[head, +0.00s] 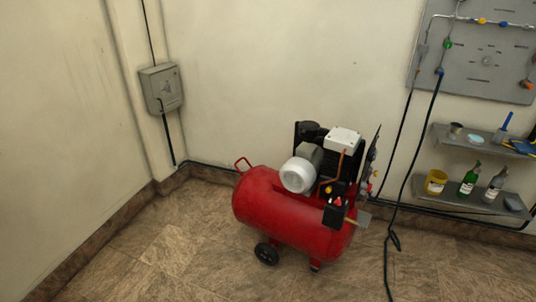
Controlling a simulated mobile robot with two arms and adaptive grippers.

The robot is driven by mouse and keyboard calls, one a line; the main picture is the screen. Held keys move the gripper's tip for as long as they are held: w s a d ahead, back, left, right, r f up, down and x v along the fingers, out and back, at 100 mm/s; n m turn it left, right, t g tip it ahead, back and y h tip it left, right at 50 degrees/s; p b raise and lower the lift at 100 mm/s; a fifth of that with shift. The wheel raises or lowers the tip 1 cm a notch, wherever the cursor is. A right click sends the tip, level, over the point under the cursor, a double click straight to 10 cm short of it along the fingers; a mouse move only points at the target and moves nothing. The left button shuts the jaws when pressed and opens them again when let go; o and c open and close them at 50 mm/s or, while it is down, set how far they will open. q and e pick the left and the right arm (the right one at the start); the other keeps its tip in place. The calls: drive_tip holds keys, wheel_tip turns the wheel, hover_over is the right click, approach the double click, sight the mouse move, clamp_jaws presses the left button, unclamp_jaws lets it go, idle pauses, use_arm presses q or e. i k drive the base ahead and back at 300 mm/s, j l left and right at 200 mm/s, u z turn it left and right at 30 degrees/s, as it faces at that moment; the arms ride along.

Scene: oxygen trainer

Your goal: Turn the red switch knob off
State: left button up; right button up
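A red air compressor (270,208) stands on the tiled floor near the back wall, with a motor and pump on top of its tank. Small red and yellow parts (369,187) show at its right end, beside a black box (335,212). They are too small to tell whether one is the red switch knob or how it is set. A grey box (161,88) hangs on the wall at the left, and no red knob can be made out on it. Neither of my grippers is in view.
A grey wall panel (485,85) with pipes and coloured valves is at the upper right. Below it, shelves (465,197) hold bottles and a yellow tub (435,182). A black hose (388,245) hangs to the floor right of the compressor. The floor in front is clear.

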sight(337, 202)
drive_tip(key=i+l+u, duration=0.1)
drive_tip(key=i+l, duration=0.15)
drive_tip(key=i+l+u, duration=0.1)
drive_tip(key=l, duration=0.3)
drive_tip(key=i+l+u, duration=0.15)
drive_tip(key=i+l, duration=0.15)
drive_tip(key=i+l+u, duration=0.1)
drive_tip(key=l, duration=0.35)
drive_tip(key=i, duration=0.1)
